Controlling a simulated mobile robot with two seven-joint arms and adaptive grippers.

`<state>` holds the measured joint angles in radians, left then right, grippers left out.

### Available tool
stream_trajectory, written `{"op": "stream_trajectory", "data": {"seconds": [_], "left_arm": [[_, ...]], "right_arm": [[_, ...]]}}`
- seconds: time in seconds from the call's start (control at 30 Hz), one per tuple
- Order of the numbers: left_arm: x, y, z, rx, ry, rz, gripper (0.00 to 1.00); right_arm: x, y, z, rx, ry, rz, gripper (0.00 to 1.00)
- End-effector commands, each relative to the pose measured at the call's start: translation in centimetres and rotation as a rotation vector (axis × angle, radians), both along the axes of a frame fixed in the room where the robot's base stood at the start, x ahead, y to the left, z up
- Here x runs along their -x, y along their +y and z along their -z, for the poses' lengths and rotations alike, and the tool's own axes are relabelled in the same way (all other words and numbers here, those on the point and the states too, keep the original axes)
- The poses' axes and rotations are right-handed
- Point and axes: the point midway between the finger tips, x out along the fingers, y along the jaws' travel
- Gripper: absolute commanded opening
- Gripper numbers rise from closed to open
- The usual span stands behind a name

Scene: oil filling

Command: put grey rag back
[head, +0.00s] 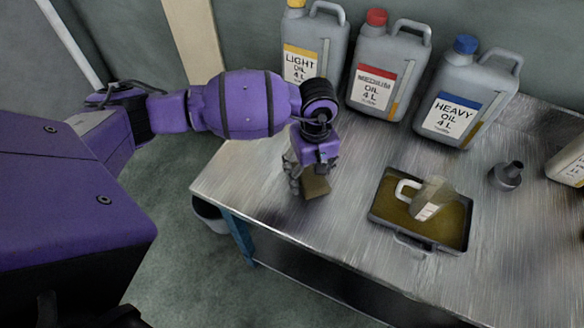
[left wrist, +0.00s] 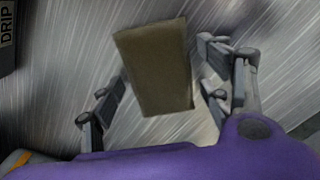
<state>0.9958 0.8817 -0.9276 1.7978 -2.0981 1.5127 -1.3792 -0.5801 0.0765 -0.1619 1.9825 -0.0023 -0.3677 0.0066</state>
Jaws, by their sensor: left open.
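The grey rag (head: 316,187) is a small folded brownish-grey square on the metal table near its left end. It also shows in the left wrist view (left wrist: 155,65), between the two fingers and reaching beyond them. My left gripper (head: 306,180) points down at the rag, with its fingers spread on either side of it. In the left wrist view, my left gripper (left wrist: 162,92) is open, with a gap between the rag and each finger. In the head view the gripper partly covers the rag. My right gripper does not show.
Light (head: 313,45), medium (head: 386,65) and heavy oil cans (head: 466,95) stand along the back. A tray (head: 380,218) holds brown liquid and a clear jug (head: 432,198). A dark funnel-like vessel (head: 507,175) stands at right. A bucket (head: 210,215) is on the floor beside the table (head: 245,178).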

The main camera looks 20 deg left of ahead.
Motion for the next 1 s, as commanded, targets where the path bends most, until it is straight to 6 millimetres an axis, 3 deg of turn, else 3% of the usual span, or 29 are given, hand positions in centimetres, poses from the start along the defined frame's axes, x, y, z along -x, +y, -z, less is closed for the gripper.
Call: {"op": "stream_trajectory", "data": {"seconds": [0.6, 0.77, 1.0], "left_arm": [[-0.2, 0.0, -11.0, 0.000, -0.007, 0.002, 0.71], [-0.2, 0.0, -12.2, 0.001, -0.005, 0.001, 0.71], [-0.1, 0.0, -12.4, 0.000, -0.004, 0.000, 0.71]], "right_arm": [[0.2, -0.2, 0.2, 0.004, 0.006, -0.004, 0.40], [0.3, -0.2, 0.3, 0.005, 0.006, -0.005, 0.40], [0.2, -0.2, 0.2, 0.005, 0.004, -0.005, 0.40]]}}
